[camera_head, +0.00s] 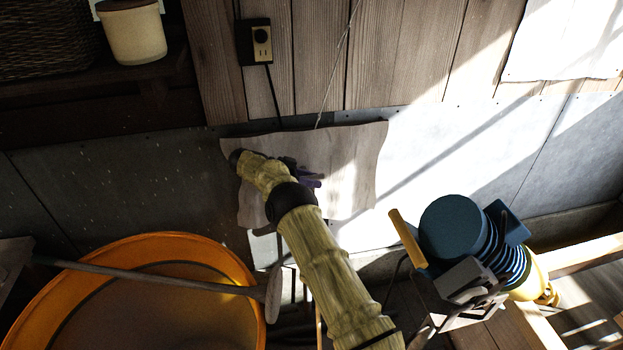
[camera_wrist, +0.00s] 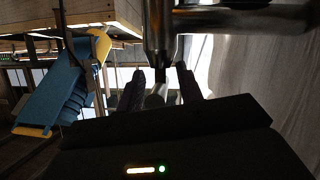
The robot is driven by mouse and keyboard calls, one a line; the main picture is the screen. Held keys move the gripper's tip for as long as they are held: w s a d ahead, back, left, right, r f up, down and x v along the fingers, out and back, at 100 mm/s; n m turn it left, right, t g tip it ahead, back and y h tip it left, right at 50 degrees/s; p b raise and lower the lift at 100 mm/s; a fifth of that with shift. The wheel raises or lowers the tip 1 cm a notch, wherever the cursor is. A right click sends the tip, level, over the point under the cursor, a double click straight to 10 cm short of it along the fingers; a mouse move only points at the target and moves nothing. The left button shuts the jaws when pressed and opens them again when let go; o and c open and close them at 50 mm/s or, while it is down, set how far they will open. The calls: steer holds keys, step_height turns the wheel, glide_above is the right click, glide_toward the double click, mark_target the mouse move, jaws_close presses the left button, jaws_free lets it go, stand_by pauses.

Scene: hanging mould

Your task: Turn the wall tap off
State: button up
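The wall tap (camera_wrist: 160,28) shows in the wrist view as a shiny metal body at top centre, with a thick horizontal pipe running to the right edge. A narrow metal piece below it reaches down between the fingers of my gripper (camera_wrist: 161,72); I cannot tell whether it is the handle. The two dark fingers stand apart on either side of it, with gaps visible. In the head view my gripper (camera_head: 307,178) is a small dark purple shape beside my wrist, in front of a pale board on the wall. The tap cannot be made out there.
The pale wavy board (camera_head: 350,160) hangs on the wall behind my arm. A large orange tub (camera_head: 243,270) stands at lower left with a long-handled tool (camera_head: 180,281) across it. A blue-lidded object (camera_head: 455,228) stands at right. A socket box (camera_head: 257,42) is above.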

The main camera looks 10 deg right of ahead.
steer(key=shift+r, duration=0.15)
step_height(320, 180, up, 10)
steer(key=shift+f+b, duration=0.1)
steer(key=shift+b, duration=0.95)
